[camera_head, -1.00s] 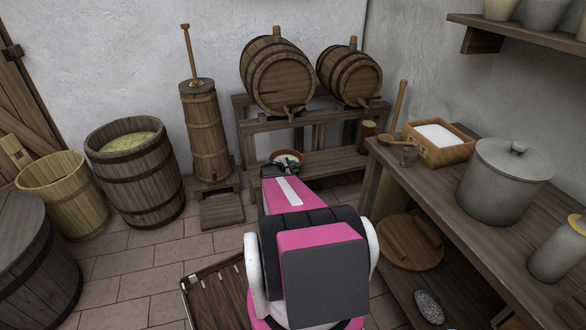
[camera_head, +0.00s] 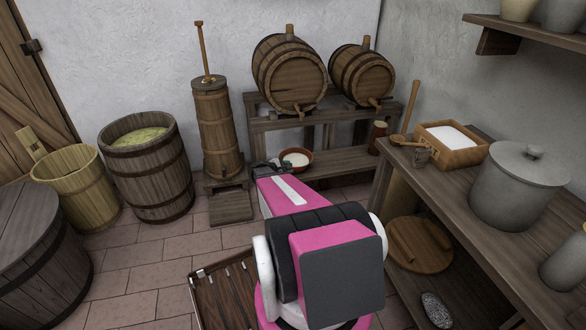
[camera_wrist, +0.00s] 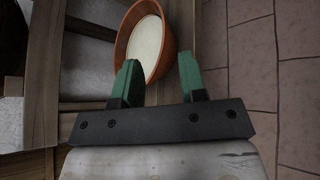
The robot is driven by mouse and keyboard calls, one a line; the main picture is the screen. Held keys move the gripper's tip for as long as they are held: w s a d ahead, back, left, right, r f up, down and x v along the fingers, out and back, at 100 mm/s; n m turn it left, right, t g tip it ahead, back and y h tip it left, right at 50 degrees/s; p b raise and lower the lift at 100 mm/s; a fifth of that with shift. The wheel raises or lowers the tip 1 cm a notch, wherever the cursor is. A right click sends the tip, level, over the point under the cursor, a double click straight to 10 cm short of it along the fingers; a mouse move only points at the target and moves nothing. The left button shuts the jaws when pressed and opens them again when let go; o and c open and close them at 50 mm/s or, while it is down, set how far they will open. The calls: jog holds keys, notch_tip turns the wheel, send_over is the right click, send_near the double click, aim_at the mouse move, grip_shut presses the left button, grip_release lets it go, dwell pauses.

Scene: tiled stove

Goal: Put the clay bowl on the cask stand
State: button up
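The clay bowl (camera_head: 297,159) is reddish-brown with pale contents. In the wrist view the bowl (camera_wrist: 147,45) appears over wooden boards, just beyond my fingers. My gripper (camera_head: 266,166) is at the left front of the bowl. Its two green fingers (camera_wrist: 160,78) are spread apart with nothing clamped between them. The left fingertip overlaps the bowl in the picture; I cannot tell whether it touches.
Two casks (camera_head: 290,75) lie on the upper part of the stand. A wooden churn (camera_head: 216,130) stands to the left. A workbench (camera_head: 450,215) with a grey pot (camera_head: 518,188) and a salt box (camera_head: 451,147) is on the right. Tiled floor lies open in front.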

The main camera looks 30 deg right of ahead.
jog(key=s+a+r+m+g+y, duration=0.1)
jog(key=s+a+r+m+y, duration=0.2)
jog(key=s+a, duration=0.3)
jog(key=s+a+r+m+g+y, duration=0.1)
jog(key=s+a+r+m+y, duration=0.3)
jog(key=a, duration=1.1)
jog(key=s+a+r+m+g+y, duration=0.1)
jog(key=s+a+r+m+y, duration=0.3)
jog(key=s+a, duration=0.4)
jog(key=shift+s+a+m+y, duration=0.3)
jog(key=shift+a+m+y, duration=0.4)
jog(key=shift+a+y, duration=0.5)
